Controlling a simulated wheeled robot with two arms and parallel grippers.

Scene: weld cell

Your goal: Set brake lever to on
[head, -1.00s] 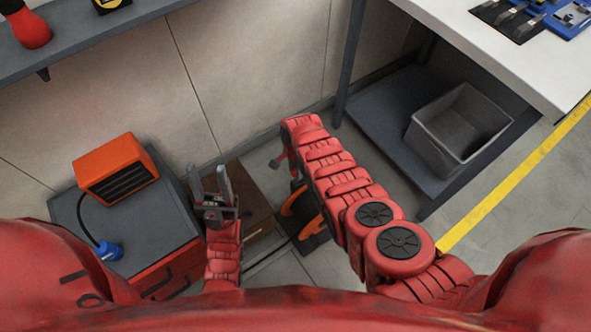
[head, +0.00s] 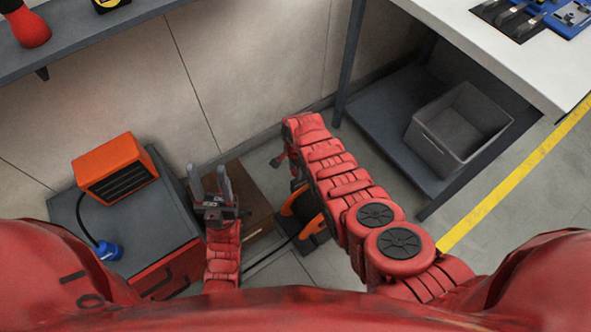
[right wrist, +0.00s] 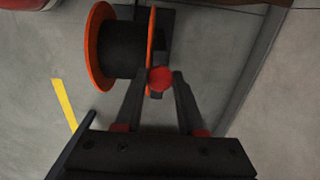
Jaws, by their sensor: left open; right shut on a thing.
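The cable reel with orange flanges (head: 305,207) stands low on the floor, partly hidden by my right arm in the head view. The right wrist view shows its orange flange (right wrist: 100,45) and dark drum. A round red knob (right wrist: 160,79), which looks like the brake lever's end, sits beside the near flange. My right gripper (right wrist: 159,80) is shut on this knob, with a finger on each side. The lever's shaft and its on or off marks cannot be made out. My left gripper (head: 209,180) is open and empty, pointing up left of the reel.
A dark cabinet (head: 170,220) with an orange heater-like box (head: 115,168) stands at left. A brown board or box (head: 255,190) lies between my arms. A grey bin (head: 430,150) sits on the lower shelf of the workbench (head: 490,50) at right.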

